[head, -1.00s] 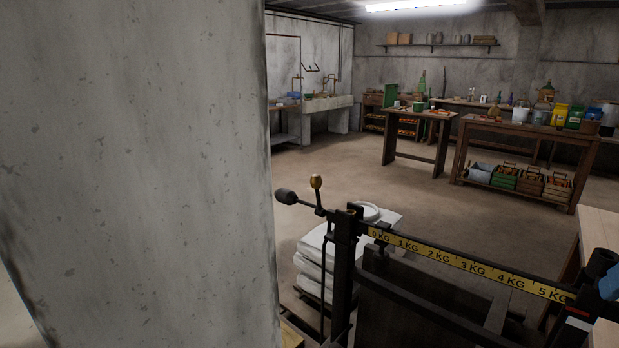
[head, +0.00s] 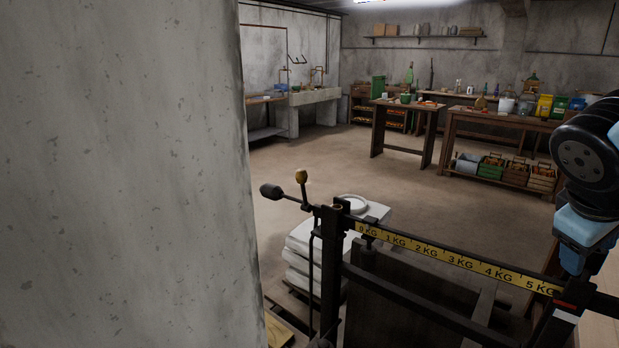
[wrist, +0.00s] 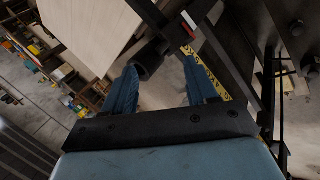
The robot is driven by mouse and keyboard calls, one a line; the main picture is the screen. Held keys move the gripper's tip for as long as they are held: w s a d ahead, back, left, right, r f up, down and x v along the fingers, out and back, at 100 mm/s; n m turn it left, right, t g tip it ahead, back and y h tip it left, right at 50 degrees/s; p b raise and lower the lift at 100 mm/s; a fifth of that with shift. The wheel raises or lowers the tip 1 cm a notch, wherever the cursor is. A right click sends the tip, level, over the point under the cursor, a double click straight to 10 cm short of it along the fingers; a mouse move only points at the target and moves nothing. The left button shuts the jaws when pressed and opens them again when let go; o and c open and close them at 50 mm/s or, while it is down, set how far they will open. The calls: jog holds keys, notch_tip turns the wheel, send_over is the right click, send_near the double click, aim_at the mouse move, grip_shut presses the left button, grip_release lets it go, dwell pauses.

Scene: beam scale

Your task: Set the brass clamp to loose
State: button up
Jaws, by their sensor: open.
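The brass clamp (head: 301,177) shows in the head view as a small brass knob on a short upright lever, standing near the left end of the black beam scale (head: 336,262). A dark round counterweight (head: 271,190) is just left of it. The lever appears nearly upright, tilted slightly left. My gripper (wrist: 159,66) is open in the wrist view, with its two blue fingers apart and a dark cylindrical part beyond and between them. It is near the right end of the scale, well away from the brass knob. I do not make out the clamp in the wrist view.
A wide concrete pillar (head: 120,180) fills the left of the head view, close to the scale. The yellow scale strip (head: 460,260) runs along the beam. White sacks (head: 300,262) are stacked behind. Open floor (head: 330,165) lies beyond, with work tables (head: 500,119) at the back.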

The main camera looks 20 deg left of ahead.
jog(key=w+a+r+n+t+h, duration=0.15)
jog(key=w+a+n+t, duration=0.25)
jog(key=w+a+n, duration=0.55)
jog(key=n+t+y, duration=0.7)
jog(key=n+y, duration=0.8)
jog(key=n, duration=0.7)
send_near(301, 180)
jog(key=x, duration=1.2)
jog(key=shift+w+a+f, duration=0.1)
jog(key=shift+w, duration=0.25)
grip_shut()
